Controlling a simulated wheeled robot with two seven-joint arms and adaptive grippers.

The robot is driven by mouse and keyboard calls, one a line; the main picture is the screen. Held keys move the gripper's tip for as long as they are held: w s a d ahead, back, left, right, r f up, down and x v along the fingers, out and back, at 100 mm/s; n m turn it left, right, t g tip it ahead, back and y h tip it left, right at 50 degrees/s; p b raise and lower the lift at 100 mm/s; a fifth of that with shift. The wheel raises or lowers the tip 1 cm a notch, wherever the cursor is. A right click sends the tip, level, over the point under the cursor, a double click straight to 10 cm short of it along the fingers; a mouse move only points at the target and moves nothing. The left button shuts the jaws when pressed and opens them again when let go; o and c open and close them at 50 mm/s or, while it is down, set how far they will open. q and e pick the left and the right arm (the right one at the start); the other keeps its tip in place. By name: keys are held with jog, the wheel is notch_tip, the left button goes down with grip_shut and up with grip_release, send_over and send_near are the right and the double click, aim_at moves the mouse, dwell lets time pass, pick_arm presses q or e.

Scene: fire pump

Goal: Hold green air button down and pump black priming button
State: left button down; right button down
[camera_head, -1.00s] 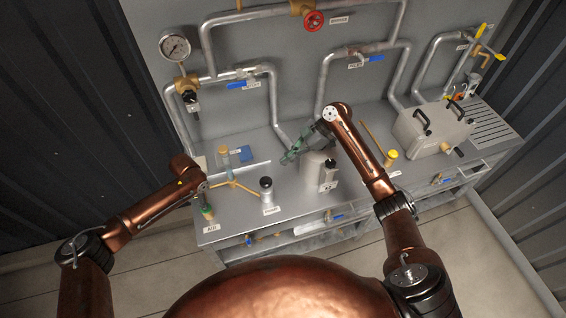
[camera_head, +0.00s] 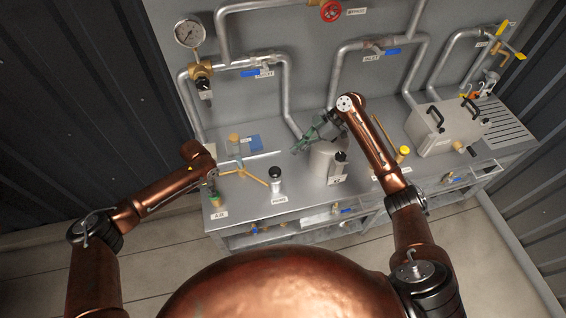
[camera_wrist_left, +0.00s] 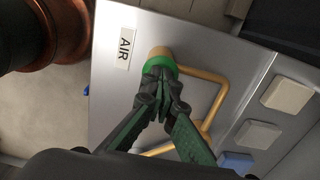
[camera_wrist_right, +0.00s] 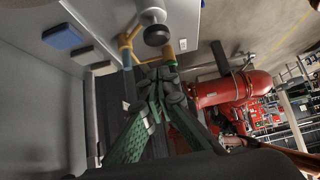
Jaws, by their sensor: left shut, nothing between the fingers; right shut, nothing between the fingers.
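The green air button (camera_head: 214,199) sits on its brass post above the AIR label at the panel's front left. In the left wrist view its green ring (camera_wrist_left: 160,65) shows at the tips of my left gripper (camera_wrist_left: 160,76). That gripper is shut and empty, just above the button; its tips hide part of the ring, so I cannot tell whether they touch. The black priming button (camera_head: 275,172) tops a steel cylinder right of the air button. My right gripper (camera_head: 306,141) is shut and empty, above and to the right of the priming button, apart from it.
A steel canister (camera_head: 325,160) stands right of the priming button, close by my right gripper. Brass piping (camera_head: 250,176) runs between the two buttons. A blue block (camera_head: 254,142) lies behind. Pipes and a gauge (camera_head: 188,33) are on the back panel.

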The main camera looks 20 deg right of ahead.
notch_tip(320, 180, up, 2)
jog(key=shift+r, duration=0.15)
send_over(272, 171)
jog(key=d, duration=0.3)
notch_tip(272, 171, down, 7)
jog(key=shift+s+r, duration=0.1)
jog(key=shift+s, duration=0.05)
notch_tip(272, 171, down, 3)
jog(key=shift+a+f, duration=0.1)
jog(key=shift+f, duration=0.55)
